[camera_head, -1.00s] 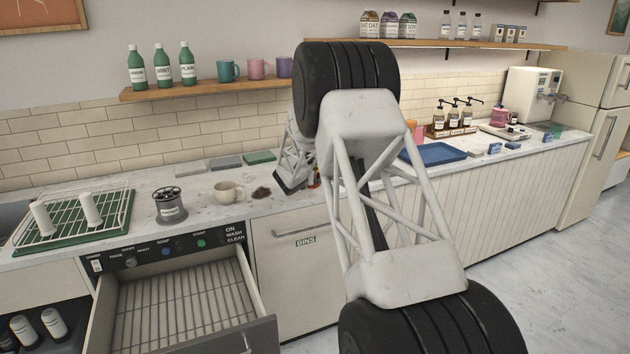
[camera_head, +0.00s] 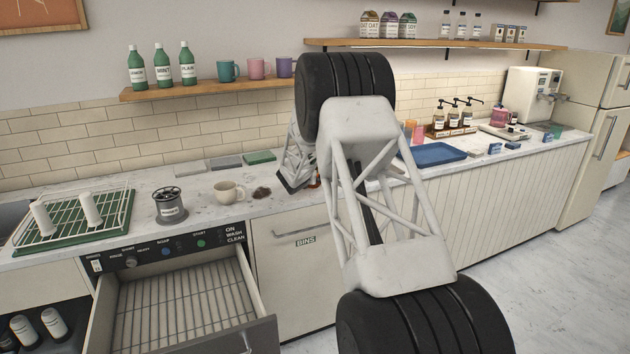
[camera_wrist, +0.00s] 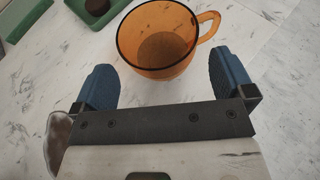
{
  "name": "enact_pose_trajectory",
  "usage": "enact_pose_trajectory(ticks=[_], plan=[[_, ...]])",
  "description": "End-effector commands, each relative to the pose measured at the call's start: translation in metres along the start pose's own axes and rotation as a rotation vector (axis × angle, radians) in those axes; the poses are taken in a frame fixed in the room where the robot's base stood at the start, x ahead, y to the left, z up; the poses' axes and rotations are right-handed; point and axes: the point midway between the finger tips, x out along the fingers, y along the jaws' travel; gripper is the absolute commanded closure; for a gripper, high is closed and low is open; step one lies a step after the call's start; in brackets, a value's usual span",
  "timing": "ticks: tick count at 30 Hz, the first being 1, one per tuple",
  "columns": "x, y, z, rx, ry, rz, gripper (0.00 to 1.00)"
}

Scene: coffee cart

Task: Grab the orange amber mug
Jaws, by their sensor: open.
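The orange amber mug (camera_wrist: 160,40) is a see-through cup on the marble counter in the wrist view, with its handle toward the upper right. My gripper (camera_wrist: 162,62) is open, with one blue finger left of the mug and one right of it. The mug's near side reaches between the fingertips; I see no clear contact. In the head view my arm hides most of the gripper and mug. Only a small orange patch (camera_head: 316,179) shows beside my wrist, likely part of the mug.
A blue tray (camera_head: 433,154) stands to the right. The dishwasher drawer (camera_head: 190,305) is open below the counter.

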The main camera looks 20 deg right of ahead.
Motion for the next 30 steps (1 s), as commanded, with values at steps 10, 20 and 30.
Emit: enact_pose_trajectory(ticks=[10, 20, 30], plan=[[0.03, 0.001, -0.001, 0.0, 0.0, -0.001, 0.0], [0.04, 0.002, -0.001, 0.0, 0.001, 0.0, 0.0], [0.04, 0.001, -0.001, 0.0, 0.0, 0.0, 0.0]])
